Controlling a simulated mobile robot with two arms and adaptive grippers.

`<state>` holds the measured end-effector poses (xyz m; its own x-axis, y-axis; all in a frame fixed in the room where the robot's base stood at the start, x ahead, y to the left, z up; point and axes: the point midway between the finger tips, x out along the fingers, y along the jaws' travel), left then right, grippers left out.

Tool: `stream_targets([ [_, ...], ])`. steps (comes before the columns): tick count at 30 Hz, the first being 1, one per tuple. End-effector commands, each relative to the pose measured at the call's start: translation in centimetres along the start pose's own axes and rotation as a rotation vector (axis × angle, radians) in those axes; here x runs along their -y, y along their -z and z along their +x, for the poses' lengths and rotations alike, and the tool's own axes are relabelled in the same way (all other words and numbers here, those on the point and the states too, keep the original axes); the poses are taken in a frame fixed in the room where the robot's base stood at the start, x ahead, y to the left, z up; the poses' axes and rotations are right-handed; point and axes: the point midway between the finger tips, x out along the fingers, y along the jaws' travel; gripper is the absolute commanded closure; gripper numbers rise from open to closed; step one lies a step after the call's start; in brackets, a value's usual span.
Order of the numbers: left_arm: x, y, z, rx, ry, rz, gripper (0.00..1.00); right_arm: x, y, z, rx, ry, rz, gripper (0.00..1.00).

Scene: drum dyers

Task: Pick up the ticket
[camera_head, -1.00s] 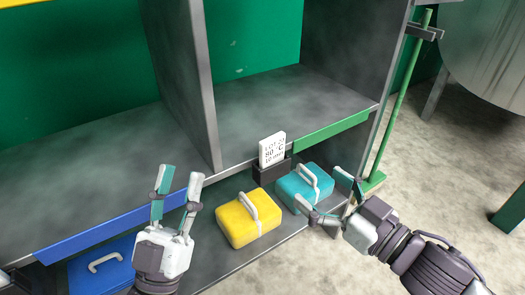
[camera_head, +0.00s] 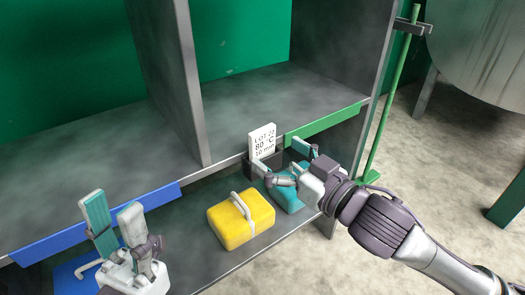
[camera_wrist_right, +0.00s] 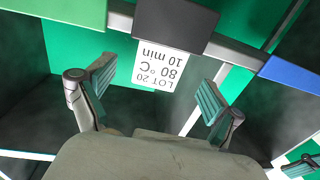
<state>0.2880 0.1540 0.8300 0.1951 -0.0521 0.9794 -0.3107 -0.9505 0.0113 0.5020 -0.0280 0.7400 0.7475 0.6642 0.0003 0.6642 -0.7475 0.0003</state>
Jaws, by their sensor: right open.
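The ticket (camera_head: 262,139) is a white card printed "LOT 20, 80 °C, 10 min". It stands upright in a dark holder (camera_head: 250,166) on the front edge of the shelf. In the right wrist view the ticket (camera_wrist_right: 160,69) appears upside down below the dark holder (camera_wrist_right: 176,22). My right gripper (camera_head: 282,160) is open and empty, close in front of the ticket and slightly to its right. In the wrist view its fingers (camera_wrist_right: 156,82) lie either side of the ticket, apart from it. My left gripper (camera_head: 112,212) is open and empty at the lower left.
A yellow case (camera_head: 240,221) and a teal case (camera_head: 289,198), partly hidden by my right gripper, sit on the lower shelf. A blue case (camera_head: 70,272) is behind my left gripper. Green (camera_head: 325,125) and blue (camera_head: 100,222) strips line the shelf edge. A green pole stands right.

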Motion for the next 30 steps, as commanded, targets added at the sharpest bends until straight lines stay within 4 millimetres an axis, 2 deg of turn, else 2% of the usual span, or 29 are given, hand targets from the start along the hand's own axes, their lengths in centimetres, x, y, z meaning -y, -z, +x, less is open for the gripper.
stream_targets([
  [4,0.0,-0.3,-1.5,0.001,0.0,0.0,0.6,0.0,-0.7,2.1,-0.002,0.0,-0.002,0.08],
  [9,0.0,-0.5,-2.1,0.002,0.0,0.0,0.6,0.0,-0.6,4.2,-0.002,0.0,0.0,0.08],
  [18,0.0,-0.5,-2.1,0.003,0.0,0.0,0.6,0.0,-0.5,4.8,0.001,0.0,0.001,0.08],
  [20,0.0,-0.5,-2.1,0.003,0.0,0.0,0.6,0.0,-0.5,4.8,0.0,0.0,0.001,0.17],
  [30,0.0,-0.5,-2.1,0.003,0.0,0.0,0.6,0.0,-0.5,4.7,0.0,0.0,0.0,0.73],
])
